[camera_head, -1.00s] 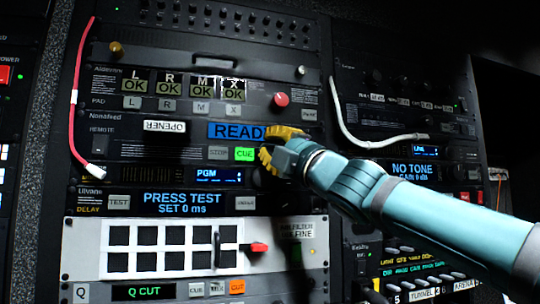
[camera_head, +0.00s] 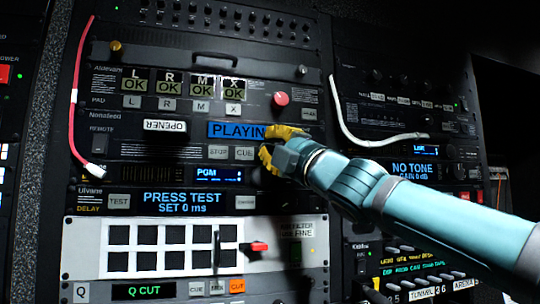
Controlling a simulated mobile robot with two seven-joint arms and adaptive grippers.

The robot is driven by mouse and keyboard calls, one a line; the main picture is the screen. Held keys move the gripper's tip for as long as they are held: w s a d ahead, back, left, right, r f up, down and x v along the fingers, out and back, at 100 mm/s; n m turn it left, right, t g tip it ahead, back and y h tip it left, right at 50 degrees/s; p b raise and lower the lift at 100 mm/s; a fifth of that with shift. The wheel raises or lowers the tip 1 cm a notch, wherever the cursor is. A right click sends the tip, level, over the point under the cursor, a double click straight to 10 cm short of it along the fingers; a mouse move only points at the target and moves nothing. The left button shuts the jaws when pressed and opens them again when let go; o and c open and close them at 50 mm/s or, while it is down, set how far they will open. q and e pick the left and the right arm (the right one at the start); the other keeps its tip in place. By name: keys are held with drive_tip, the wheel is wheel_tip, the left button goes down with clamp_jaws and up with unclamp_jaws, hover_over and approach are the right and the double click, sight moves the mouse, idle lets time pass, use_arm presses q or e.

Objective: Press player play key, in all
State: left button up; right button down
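The player unit (camera_head: 110,150) sits in the middle rack. Its blue display (camera_head: 232,130) reads "PLAYIN", with the end hidden behind my gripper. Its STOP key (camera_head: 218,152) and CUE key (camera_head: 244,153) show grey and unlit. My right gripper (camera_head: 268,152), with yellow fingertips, is at the player's front just right of the CUE key. It covers that part of the panel, so the play key cannot be seen. Whether its fingers are open or shut is not clear. My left gripper is not in view.
Above is a unit with OK displays and a red knob (camera_head: 281,99). Below are a PRESS TEST display (camera_head: 182,203) and a white panel (camera_head: 86,240) with a red-handled lever (camera_head: 258,247). A red cable (camera_head: 77,90) and a white cable (camera_head: 350,135) hang at the sides.

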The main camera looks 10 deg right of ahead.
drive_tip(key=shift+s, duration=0.5)
drive_tip(key=shift+s+d, duration=0.1)
drive_tip(key=shift+s, duration=2.4)
